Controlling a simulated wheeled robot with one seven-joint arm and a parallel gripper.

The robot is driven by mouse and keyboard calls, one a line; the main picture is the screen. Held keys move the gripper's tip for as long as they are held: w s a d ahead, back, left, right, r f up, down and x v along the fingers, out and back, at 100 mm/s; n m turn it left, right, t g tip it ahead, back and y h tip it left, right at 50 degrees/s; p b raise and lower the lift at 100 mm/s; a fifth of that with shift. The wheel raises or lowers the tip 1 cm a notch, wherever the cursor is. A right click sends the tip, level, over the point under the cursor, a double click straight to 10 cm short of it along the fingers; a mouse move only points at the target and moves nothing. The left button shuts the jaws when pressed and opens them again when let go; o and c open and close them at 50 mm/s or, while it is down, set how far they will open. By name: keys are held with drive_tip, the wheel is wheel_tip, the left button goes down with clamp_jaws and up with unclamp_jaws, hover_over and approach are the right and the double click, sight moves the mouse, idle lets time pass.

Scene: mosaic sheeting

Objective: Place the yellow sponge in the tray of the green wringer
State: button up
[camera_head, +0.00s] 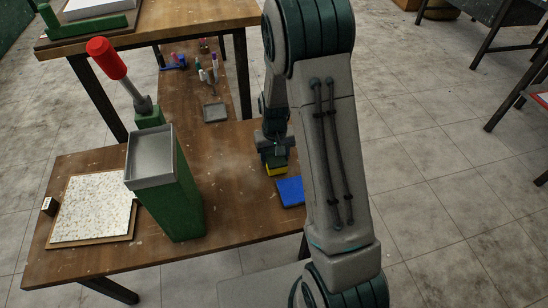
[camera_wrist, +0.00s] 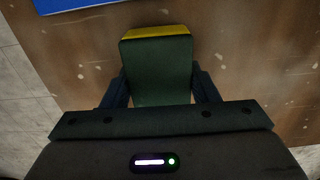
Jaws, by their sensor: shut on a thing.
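The yellow sponge (camera_head: 276,171) has a dark green upper layer and a yellow layer below. It also shows in the wrist view (camera_wrist: 157,70), between my fingers. My gripper (camera_head: 273,158) is shut on it, pointing down at the table's right side. I cannot tell whether the sponge touches the tabletop. The green wringer (camera_head: 178,200) stands upright to the left, apart from my gripper. Its grey metal tray (camera_head: 152,162) on top looks empty. A lever with a red handle (camera_head: 106,58) rises behind it.
A blue flat piece (camera_head: 291,191) lies close to the sponge. A speckled mosaic panel (camera_head: 92,208) lies left of the wringer, with a small dark block (camera_head: 49,206) beside it. A small grey dish (camera_head: 215,112) and several bottles stand farther back. The wooden table (camera_head: 235,220) is bare between wringer and sponge.

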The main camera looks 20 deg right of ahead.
drive_tip(key=shift+f, duration=0.2)
drive_tip(key=o, duration=1)
drive_tip(key=shift+c, duration=0.2)
drive_tip(key=shift+r, duration=0.1)
